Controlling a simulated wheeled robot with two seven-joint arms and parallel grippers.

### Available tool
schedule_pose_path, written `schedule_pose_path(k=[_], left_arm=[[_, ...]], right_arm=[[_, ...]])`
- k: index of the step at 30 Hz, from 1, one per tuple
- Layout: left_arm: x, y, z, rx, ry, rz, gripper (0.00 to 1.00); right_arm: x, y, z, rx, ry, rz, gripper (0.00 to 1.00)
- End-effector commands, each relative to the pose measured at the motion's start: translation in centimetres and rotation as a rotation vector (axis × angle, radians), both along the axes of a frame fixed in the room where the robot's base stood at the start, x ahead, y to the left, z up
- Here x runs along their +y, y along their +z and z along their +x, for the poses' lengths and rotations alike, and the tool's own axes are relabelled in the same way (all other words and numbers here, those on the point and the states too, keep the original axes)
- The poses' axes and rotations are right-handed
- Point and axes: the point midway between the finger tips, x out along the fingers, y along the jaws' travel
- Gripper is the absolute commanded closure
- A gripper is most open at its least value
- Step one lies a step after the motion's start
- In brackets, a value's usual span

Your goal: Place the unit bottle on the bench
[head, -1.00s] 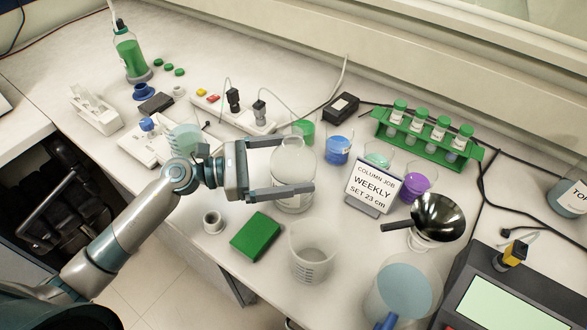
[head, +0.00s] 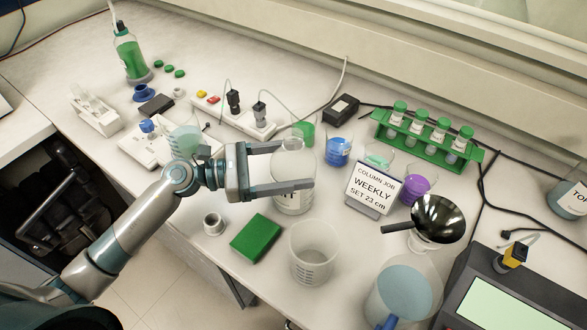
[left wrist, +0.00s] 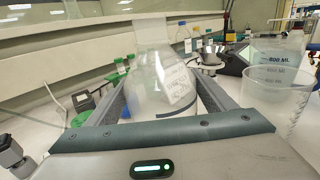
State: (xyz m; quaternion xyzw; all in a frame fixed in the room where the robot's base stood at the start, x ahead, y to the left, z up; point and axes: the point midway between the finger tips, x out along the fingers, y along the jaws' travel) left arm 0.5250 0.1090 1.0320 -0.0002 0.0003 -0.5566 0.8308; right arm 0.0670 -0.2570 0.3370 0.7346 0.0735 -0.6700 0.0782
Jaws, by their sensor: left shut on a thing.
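The unit bottle, a clear, pale bottle (head: 293,170) with a partly hidden white label, is upright over the middle of the bench (head: 340,225). My left gripper (head: 298,166) reaches in from the left with one finger on each side of the bottle, shut on it. I cannot tell whether its base touches the bench. In the left wrist view the bottle (left wrist: 152,62) shows between the two fingers, its neck pointing up. My right gripper is not in view.
An empty beaker (head: 314,255) and a green block (head: 256,237) lie nearer the front edge. A sign (head: 374,186), blue beaker (head: 338,150) and purple beaker (head: 415,188) stand to the right. A steel funnel (head: 438,218) and green tube rack (head: 428,140) are farther right.

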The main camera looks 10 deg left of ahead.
Motion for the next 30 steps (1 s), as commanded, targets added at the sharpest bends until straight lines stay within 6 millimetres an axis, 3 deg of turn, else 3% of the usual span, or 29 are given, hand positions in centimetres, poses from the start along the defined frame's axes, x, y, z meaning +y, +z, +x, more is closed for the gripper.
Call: schedule_pose_path(k=[7, 13, 30], left_arm=[[0.0, 1.2, 0.0, -0.004, -0.001, 0.002, 0.52], [0.0, 4.1, 0.0, -0.009, -0.002, 0.002, 0.52], [-8.4, 9.7, -3.8, -0.004, -0.003, -0.004, 0.52]], right_arm=[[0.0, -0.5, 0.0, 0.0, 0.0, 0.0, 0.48], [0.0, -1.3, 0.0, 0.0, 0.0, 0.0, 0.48], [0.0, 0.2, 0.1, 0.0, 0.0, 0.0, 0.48]])
